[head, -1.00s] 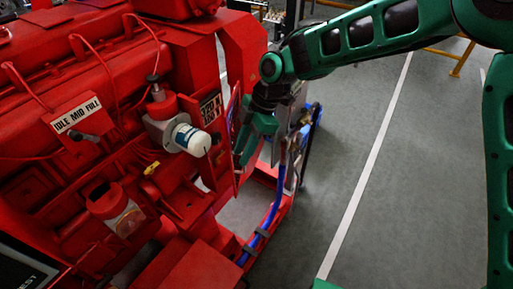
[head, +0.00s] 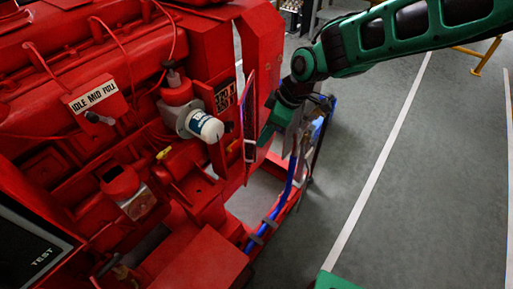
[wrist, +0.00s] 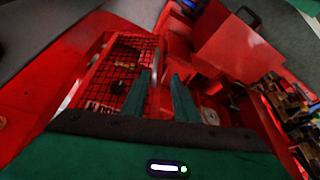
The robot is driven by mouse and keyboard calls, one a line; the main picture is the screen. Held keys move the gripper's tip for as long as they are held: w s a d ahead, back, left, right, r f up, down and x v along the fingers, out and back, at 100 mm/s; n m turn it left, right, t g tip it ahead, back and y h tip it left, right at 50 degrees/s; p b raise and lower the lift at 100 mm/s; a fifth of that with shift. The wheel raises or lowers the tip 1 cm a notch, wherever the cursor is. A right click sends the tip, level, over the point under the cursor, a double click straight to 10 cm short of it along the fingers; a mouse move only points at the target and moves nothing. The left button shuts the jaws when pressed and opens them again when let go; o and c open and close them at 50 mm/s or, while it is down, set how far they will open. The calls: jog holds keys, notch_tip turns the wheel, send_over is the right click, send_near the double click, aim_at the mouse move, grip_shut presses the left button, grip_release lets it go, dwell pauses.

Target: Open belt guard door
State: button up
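The belt guard door looks like a red-framed panel with dark mesh. In the head view the panel (head: 249,128) is seen nearly edge-on at the right end of the red engine. In the wrist view the mesh panel (wrist: 122,68) lies left of centre. My gripper (wrist: 161,76) has its two green fingers apart, with red surface showing between their tips. In the head view my gripper (head: 267,132) is just right of the panel, close to its outer side. Whether a finger touches the panel cannot be told. No handle or latch can be made out.
A white filter canister (head: 205,127) sticks out of the engine left of the panel. A blue hose (head: 289,180) runs along the red base frame below my gripper. Grey floor (head: 430,170) with a white line is open on the right.

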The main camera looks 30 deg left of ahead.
aim_at(256, 159)
jog(key=shift+m, duration=0.6)
jog(key=x, duration=0.7)
jog(key=w+x, duration=0.1)
jog(key=x, duration=0.2)
jog(key=shift+f, duration=0.3)
grip_shut()
jog(key=shift+w+r, duration=0.1)
jog(key=shift+w, duration=0.1)
dwell(0.4)
